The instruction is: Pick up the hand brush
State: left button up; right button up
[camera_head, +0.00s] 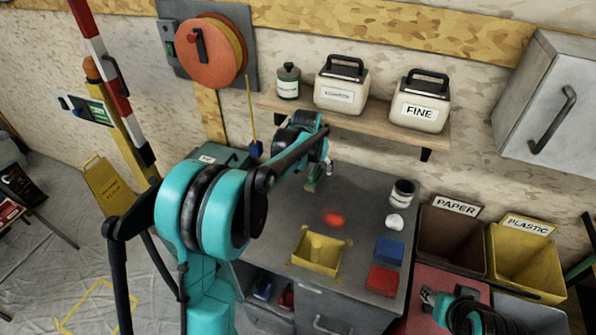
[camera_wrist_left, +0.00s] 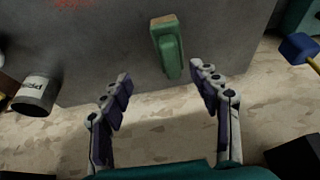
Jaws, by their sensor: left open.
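The hand brush (camera_wrist_left: 168,48) is a green, narrow object lying on the grey worktop at the back, seen in the left wrist view just beyond and between my fingertips. In the head view a green part of it (camera_head: 312,180) shows below my left gripper (camera_head: 322,168), partly hidden by it and the arm. In the left wrist view my left gripper (camera_wrist_left: 164,82) is open, with one finger on each side and nothing between them. It looks apart from the brush. My right gripper (camera_head: 429,298) is low at the right, in front of the worktop; its jaw opening is unclear.
The worktop (camera_head: 365,195) holds a yellow tray (camera_head: 317,251), blue (camera_head: 389,250) and red (camera_head: 383,280) pieces and a labelled can (camera_head: 402,192). A shelf (camera_head: 350,118) with canisters hangs above the brush. Paper (camera_head: 452,239) and plastic (camera_head: 525,262) bins stand right.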

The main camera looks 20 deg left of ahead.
aim_at(313, 172)
pick_arm(q)
jog(key=f, duration=0.1)
jog(key=w+a+f, duration=0.1)
jog(key=w+f, duration=0.1)
jog(key=shift+w+a+f+b, duration=0.2)
jog(key=shift+a+f+b, duration=0.05)
jog(key=shift+b, duration=0.1)
jog(key=x, duration=0.1)
jog(key=b+x, duration=0.1)
jog(key=x, duration=0.1)
jog(key=b+x, duration=0.1)
jog(key=x, duration=0.1)
jog(key=shift+s+a+f, duration=0.1)
jog(key=shift+s+f, duration=0.15)
jog(key=shift+s, duration=0.1)
jog(key=shift+w+f, duration=0.25)
jog(key=shift+f, duration=0.05)
jog(key=shift+s+r, duration=0.1)
jog(key=shift+r, duration=0.05)
jog(key=c, duration=1.3)
